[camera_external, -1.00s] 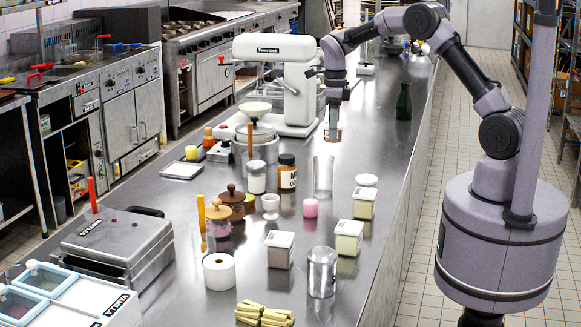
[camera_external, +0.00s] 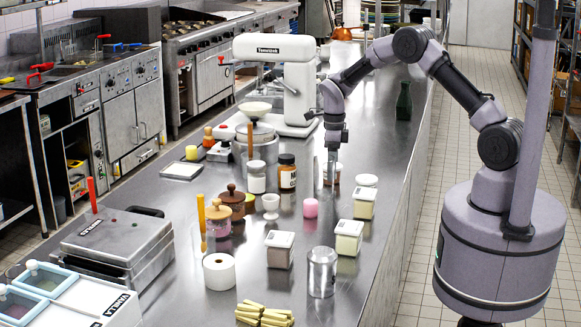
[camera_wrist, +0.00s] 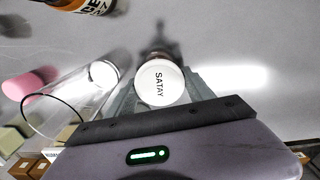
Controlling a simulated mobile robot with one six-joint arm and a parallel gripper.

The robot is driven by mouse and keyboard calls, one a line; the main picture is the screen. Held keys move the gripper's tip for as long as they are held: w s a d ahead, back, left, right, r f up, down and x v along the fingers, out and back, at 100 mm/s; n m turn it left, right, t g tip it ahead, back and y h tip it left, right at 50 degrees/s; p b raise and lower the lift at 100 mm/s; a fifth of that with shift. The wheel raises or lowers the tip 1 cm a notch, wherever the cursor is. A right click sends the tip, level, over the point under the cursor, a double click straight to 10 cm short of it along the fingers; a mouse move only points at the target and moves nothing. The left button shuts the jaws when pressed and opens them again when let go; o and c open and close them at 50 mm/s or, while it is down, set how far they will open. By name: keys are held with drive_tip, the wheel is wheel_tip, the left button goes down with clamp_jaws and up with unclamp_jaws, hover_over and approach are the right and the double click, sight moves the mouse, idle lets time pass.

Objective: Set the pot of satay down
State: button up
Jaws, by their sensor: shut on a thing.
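The pot of satay (camera_external: 335,176) is a small brownish pot with a white lid. The wrist view shows the lid (camera_wrist: 160,83) from above, with SATAY printed on it. My gripper (camera_external: 331,168) is shut on the pot, with a finger on each side of it. The pot is upright and low over the steel counter (camera_external: 330,211), just beside a clear glass cylinder (camera_wrist: 66,100). I cannot tell whether its base touches the counter. The lower side of the pot is mostly hidden.
A pink pot (camera_external: 310,208), a white-lidded tub (camera_external: 364,203) and an amber jar (camera_external: 287,172) stand near. A white stand mixer (camera_external: 275,80) is behind to the left. The counter behind, toward the green bottle (camera_external: 404,101), is mostly clear.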

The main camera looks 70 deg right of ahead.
drive_tip(key=shift+f, duration=0.2)
drive_tip(key=o, duration=1.4)
drive_tip(key=shift+o, duration=0.2)
drive_tip(key=shift+r, duration=0.15)
